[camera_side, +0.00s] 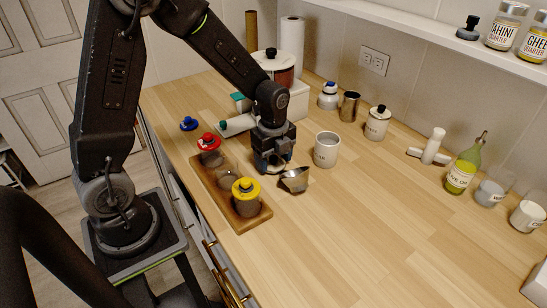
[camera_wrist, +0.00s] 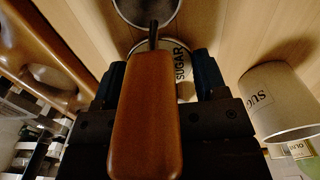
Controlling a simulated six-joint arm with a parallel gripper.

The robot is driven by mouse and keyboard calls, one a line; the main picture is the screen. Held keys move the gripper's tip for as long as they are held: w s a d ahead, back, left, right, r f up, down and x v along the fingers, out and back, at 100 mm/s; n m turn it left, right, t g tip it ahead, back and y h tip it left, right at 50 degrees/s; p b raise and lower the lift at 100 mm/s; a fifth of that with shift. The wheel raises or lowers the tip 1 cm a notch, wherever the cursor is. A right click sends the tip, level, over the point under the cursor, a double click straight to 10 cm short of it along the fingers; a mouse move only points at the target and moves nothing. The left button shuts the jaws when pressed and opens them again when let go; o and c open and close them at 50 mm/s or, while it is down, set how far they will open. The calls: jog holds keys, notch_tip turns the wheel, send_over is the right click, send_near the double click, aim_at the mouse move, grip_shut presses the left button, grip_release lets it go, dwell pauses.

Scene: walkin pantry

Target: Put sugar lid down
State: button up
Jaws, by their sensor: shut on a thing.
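My gripper (camera_side: 272,163) is low over the counter, beside the wooden tray, and shut on the sugar lid. In the wrist view the pale round sugar lid (camera_wrist: 184,64), marked SUGAR, shows between my gripper's two blue fingers (camera_wrist: 160,80). Part of it is hidden behind a wooden handle (camera_wrist: 146,120). In the side view the fingers mostly hide it, and I cannot tell whether it touches the counter. The white canister (camera_side: 327,152) stands upright and without a lid to the right of my gripper. It also shows at right in the wrist view (camera_wrist: 277,103).
A metal scoop (camera_side: 293,181) is close beside my gripper. The wooden tray (camera_side: 222,205) at left holds jars with red (camera_side: 208,141) and yellow lids (camera_side: 246,187). A blue lid (camera_side: 189,123) lies farther back. The counter (camera_side: 390,230) at front right is clear.

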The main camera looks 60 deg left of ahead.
aim_at(273, 157)
jog(key=o, duration=0.9)
notch_tip(273, 157, up, 12)
jog(key=shift+s+d+r+n+t, duration=0.9)
jog(key=shift+s+r+n, duration=0.25)
jog(key=shift+s+n, duration=1.65)
jog(key=shift+s+d+r+n+t, duration=0.75)
jog(key=shift+s+r+n+t, duration=0.35)
jog(key=shift+s+n, duration=1.75)
jog(key=shift+s+d+r+n+t, duration=0.8)
jog(key=shift+s+r+n, duration=0.45)
jog(key=shift+s+n, duration=1.55)
jog(key=shift+w+n, duration=0.55)
jog(key=shift+w, duration=0.05)
